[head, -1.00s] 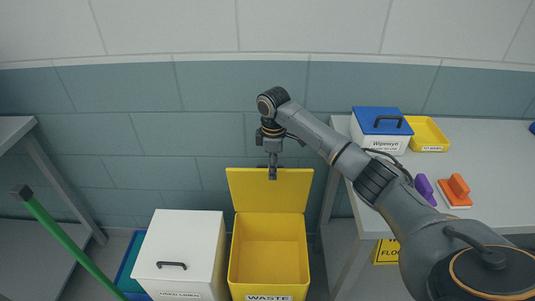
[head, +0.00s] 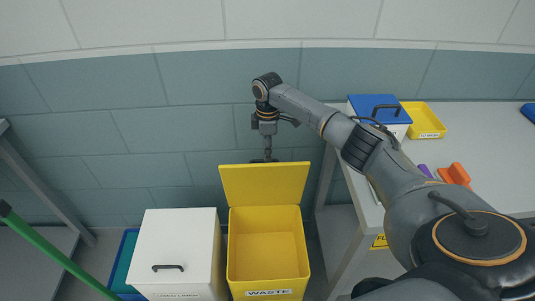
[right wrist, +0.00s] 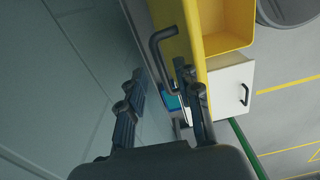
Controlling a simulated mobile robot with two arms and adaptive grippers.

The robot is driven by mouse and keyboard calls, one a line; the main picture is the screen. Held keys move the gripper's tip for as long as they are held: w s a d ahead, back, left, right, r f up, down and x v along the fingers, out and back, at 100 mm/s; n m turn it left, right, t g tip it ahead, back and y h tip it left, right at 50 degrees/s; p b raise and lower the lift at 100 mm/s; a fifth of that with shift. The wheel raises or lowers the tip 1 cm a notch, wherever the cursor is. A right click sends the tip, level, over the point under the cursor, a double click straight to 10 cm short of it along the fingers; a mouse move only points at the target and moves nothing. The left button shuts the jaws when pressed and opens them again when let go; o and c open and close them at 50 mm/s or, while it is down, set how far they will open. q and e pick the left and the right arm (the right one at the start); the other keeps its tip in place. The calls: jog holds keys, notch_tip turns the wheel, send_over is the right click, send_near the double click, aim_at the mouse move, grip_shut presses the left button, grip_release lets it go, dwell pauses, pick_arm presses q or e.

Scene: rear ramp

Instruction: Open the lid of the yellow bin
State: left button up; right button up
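The yellow bin (head: 267,250), labelled WASTE, stands open and its inside looks empty. Its yellow lid (head: 264,185) is swung up and back, its inner side towards the head camera. My right gripper (head: 267,154) is at the lid's top edge, its tips partly hidden behind it. In the right wrist view the gripper (right wrist: 160,78) has its fingers spread, with the lid's black handle (right wrist: 157,62) just beyond and between the tips; I cannot tell whether they touch it. My left gripper is not in view.
A white bin (head: 180,240) with a black handle stands left of the yellow one. A grey table (head: 470,160) on the right carries a blue-lidded box (head: 378,106), a yellow tray (head: 427,121) and an orange tool (head: 456,174). A green pole (head: 55,250) slants at lower left. The tiled wall is close behind.

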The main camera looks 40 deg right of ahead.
jog(key=shift+f, duration=1.25)
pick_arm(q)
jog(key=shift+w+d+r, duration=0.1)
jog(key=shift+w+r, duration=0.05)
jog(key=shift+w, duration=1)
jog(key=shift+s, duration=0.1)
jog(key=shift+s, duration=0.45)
pick_arm(e)
grip_shut()
